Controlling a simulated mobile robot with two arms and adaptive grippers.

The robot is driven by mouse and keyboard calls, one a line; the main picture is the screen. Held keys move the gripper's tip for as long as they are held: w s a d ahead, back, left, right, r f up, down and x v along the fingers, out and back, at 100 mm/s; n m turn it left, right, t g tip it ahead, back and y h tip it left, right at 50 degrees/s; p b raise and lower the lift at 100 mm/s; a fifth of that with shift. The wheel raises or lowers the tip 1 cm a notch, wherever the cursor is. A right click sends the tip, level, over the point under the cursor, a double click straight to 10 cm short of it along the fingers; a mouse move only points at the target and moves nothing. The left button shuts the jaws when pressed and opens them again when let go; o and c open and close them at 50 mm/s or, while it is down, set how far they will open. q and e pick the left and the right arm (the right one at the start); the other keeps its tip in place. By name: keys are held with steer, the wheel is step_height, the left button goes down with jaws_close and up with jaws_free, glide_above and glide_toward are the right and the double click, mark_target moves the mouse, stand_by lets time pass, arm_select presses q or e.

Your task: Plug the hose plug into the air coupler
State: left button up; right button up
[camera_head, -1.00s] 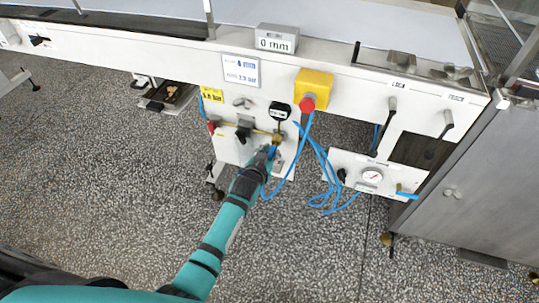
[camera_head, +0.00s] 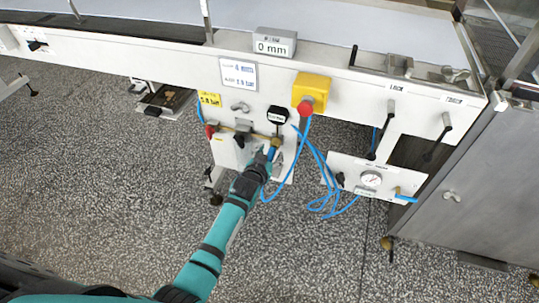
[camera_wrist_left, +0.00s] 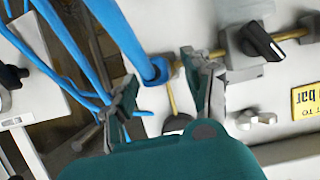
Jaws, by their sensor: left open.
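The hose plug (camera_head: 275,147), a blue sleeve on a blue hose, is at the brass air coupler (camera_head: 278,137) on the white panel under the machine. In the left wrist view the plug (camera_wrist_left: 157,70) meets the end of a brass pipe, in line with it as far as I can see. How deep it sits is hidden. My left gripper (camera_head: 267,153) is open just below the plug. In the wrist view its two fingers stand apart on either side of the plug, with visible gaps. My right gripper is not in view.
A black-handled valve (camera_wrist_left: 260,42) sits along the brass pipe. A yellow box with a red button (camera_head: 312,90) is up and right of the coupler. Blue hose loops (camera_head: 322,190) hang beside a gauge panel (camera_head: 350,165).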

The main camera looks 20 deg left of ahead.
arm_select(q)
steer(key=shift+s, duration=0.2)
steer(key=v, duration=0.7)
steer(key=shift+s+r, duration=0.25)
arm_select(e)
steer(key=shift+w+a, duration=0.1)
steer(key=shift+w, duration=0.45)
